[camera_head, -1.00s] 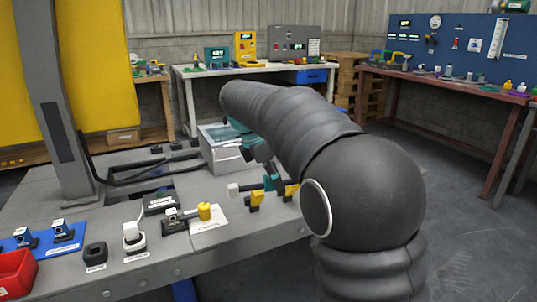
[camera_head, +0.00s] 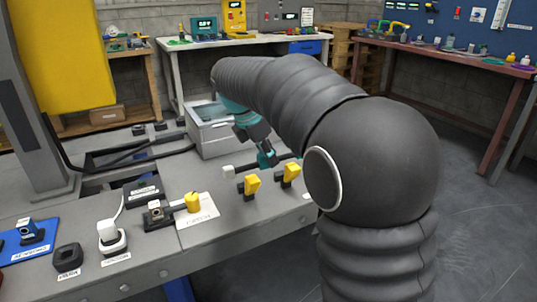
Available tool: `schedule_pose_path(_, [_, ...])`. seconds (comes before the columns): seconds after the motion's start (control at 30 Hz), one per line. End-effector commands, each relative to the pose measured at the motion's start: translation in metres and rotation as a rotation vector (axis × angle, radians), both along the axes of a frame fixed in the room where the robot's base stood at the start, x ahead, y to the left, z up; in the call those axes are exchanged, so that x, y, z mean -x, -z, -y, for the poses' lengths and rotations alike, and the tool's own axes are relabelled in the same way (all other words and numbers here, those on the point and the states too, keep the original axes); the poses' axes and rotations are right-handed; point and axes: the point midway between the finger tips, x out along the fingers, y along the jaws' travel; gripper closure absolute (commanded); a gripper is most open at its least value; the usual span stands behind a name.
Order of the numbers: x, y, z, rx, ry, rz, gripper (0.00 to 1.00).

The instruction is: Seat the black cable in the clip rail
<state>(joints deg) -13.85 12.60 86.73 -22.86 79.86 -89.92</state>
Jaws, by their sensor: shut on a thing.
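My gripper (camera_head: 266,160), teal with dark parts, points down over the right part of the grey bench. It is shut on a short dark length that I take for the black cable (camera_head: 285,159). A white block end (camera_head: 228,171) shows left of the gripper. Two upright yellow clips on dark bases, the left one (camera_head: 250,185) and the right one (camera_head: 291,173), stand nearer the camera than the held cable. I take them for the clip rail. The cable appears behind the clips, not in them. My arm hides what lies further right.
A grey box (camera_head: 213,138) stands just behind the gripper. Black connector blocks, a white plug (camera_head: 108,236) and a blue mat (camera_head: 28,244) lie further left. Another dark cable (camera_head: 120,158) runs along the bench's back.

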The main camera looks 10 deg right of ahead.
Motion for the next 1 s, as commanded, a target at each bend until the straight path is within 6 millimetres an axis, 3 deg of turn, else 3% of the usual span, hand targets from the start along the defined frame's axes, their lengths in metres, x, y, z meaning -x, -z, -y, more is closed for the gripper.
schedule_pose_path(0.03, [0.0, 0.01, 0.0, 0.0, 0.0, 0.001, 1.0])
schedule_pose_path(0.43, [0.0, 0.044, -0.001, 0.0, -0.001, 0.001, 1.0])
schedule_pose_path(1.0, [0.0, 0.048, -0.001, 0.0, 0.0, 0.001, 1.0])
